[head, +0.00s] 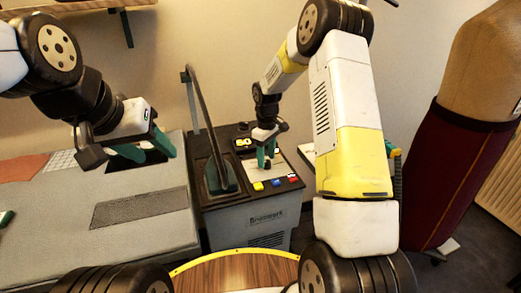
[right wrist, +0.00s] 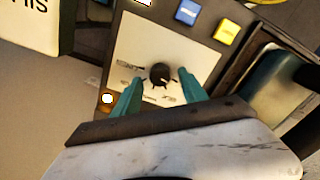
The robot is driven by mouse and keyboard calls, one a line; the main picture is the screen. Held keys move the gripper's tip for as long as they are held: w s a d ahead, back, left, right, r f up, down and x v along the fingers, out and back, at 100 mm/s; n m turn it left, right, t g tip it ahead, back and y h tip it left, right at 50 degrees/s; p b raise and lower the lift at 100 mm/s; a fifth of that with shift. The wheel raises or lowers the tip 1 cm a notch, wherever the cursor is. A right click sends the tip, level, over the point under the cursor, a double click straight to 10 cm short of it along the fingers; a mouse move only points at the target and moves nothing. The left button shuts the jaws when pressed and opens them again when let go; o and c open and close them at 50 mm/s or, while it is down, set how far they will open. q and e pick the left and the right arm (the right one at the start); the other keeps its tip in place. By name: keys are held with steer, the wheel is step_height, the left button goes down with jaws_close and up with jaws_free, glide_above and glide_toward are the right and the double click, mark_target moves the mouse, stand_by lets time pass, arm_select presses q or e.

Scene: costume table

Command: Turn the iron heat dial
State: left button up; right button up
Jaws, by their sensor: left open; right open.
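The heat dial (right wrist: 160,74) is a small dark round knob on a pale panel with printed marks, in the right wrist view. The panel is on top of the grey iron station (head: 246,222) in the head view. My right gripper (head: 267,160) is open over this panel. In the right wrist view its green fingers (right wrist: 159,84) stand on either side of the dial, with a gap to each; I cannot tell their height above it. In the head view the fingers mostly hide the dial. My left gripper (head: 146,151) is open and empty above the grey board.
Yellow (right wrist: 227,31) and blue (right wrist: 187,12) buttons sit beside the dial panel. A dark upright stand (head: 198,115) rises from the station's left part. The grey board (head: 60,215) lies left. A dress form (head: 455,150) stands right, and a wooden round top (head: 235,275) is in front.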

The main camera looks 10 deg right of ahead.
steer(key=shift+f, duration=0.5)
steer(key=shift+c, duration=0.4)
jaws_close()
steer(key=m, duration=0.4)
steer(key=shift+d+m, duration=0.1)
steer(key=shift+m, duration=1.7)
